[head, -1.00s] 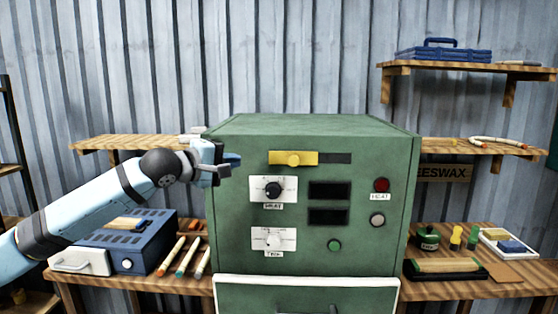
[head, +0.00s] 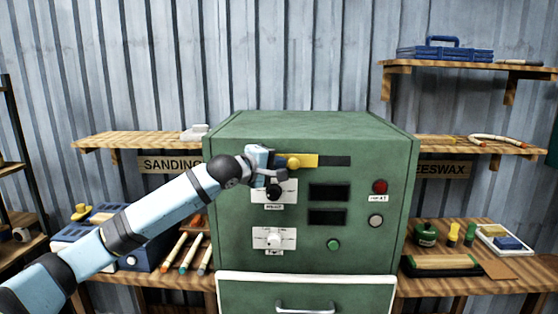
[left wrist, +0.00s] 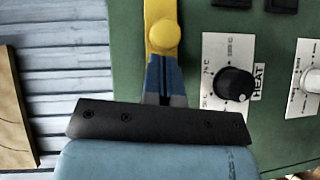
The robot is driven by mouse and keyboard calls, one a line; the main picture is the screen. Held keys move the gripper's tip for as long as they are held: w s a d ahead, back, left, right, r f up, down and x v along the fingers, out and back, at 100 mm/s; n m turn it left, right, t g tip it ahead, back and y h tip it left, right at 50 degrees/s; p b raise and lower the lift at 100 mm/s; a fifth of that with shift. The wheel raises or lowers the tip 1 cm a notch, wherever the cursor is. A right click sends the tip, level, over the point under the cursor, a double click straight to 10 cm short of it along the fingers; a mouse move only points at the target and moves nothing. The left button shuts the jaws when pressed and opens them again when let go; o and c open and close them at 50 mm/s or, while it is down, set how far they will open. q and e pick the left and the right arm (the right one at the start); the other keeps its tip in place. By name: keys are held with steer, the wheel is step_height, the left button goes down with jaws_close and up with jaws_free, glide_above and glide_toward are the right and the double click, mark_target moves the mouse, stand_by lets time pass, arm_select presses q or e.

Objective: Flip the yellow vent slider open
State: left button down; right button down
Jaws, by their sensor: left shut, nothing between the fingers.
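The yellow vent slider (head: 305,161) with its round knob sits at the left end of a dark slot (head: 336,161) on the front of the green cabinet (head: 355,255). My left gripper (head: 279,164) is shut and empty at the slider's left end. In the left wrist view, the closed blue fingertips (left wrist: 160,70) lie just beside the round yellow knob (left wrist: 164,37), over the slider's end. I cannot tell whether they touch it. The gripper hides the slider's left end in the head view. My right gripper is not in view.
Below the slider are a black heat dial (head: 273,192), a tech dial (head: 272,238), dark displays (head: 328,192) and a red button (head: 380,187). Shelves with tools flank the cabinet.

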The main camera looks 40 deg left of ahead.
mark_target(315, 163)
arm_select(q)
steer(key=shift+w+d, duration=0.1)
steer(key=shift+d, duration=0.05)
steer(key=w+d+p, duration=0.1)
steer(key=d, duration=0.1)
steer(key=w+d+p, duration=0.1)
steer(key=w+d, duration=0.1)
steer(key=d, duration=0.1)
steer(key=w+d+p, duration=0.1)
steer(key=w+d, duration=0.1)
steer(key=d, duration=0.1)
steer(key=shift+p, duration=0.3)
steer(key=shift+s, duration=0.1)
stand_by(0.3)
